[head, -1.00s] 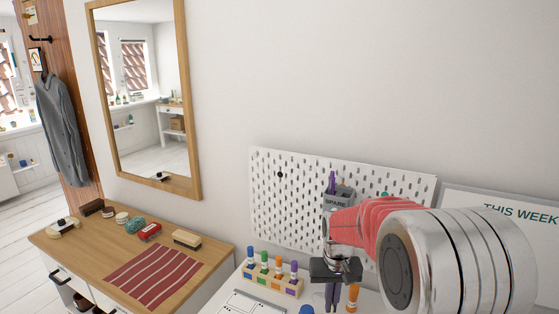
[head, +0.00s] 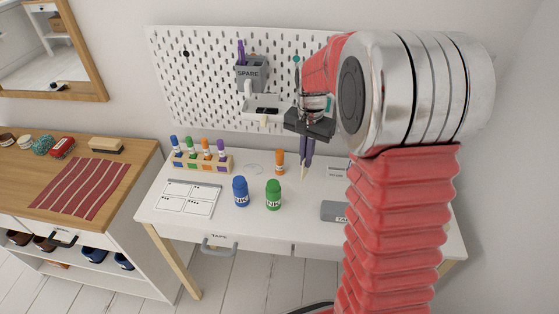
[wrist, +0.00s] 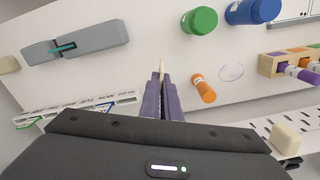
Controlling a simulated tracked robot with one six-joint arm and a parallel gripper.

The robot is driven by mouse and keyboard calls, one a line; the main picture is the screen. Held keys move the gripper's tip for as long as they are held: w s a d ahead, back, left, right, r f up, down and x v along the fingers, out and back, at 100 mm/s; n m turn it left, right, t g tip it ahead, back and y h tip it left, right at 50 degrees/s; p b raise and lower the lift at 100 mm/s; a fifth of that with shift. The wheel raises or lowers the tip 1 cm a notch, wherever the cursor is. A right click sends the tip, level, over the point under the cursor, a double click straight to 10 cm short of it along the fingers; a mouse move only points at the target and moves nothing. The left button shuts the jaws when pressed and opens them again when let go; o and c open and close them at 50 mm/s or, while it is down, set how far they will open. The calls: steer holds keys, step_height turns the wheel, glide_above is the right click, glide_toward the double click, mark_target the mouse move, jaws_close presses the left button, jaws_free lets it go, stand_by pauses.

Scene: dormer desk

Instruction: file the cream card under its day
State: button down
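My gripper (head: 304,164) is in the air above the white desk (head: 230,226), in front of the pegboard. In the wrist view its purple fingers (wrist: 161,86) are close together around a thin cream piece (wrist: 162,65), seen edge-on. This looks like the cream card; its face and any writing are hidden. A rack with a row of day names (wrist: 85,107) and some cards lies to the left of the fingers in the wrist view. My arm covers part of the desk in the head view.
A blue ink bottle (head: 240,192), a green ink bottle (head: 273,195) and an orange marker (head: 280,162) stand on the desk. A grey tape dispenser (wrist: 75,45) is nearby. A marker block (head: 202,162) is at left. The pegboard (head: 210,80) holds a SPARE cup (head: 250,74).

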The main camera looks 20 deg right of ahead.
steer(key=s+d+r+m, duration=0.3)
steer(key=s+d+m, duration=0.3)
steer(key=d+m, duration=0.3)
steer(key=shift+s+d+r, duration=0.25)
steer(key=shift+s+d, duration=0.05)
steer(key=shift+d, duration=0.8)
steer(key=shift+d, duration=0.1)
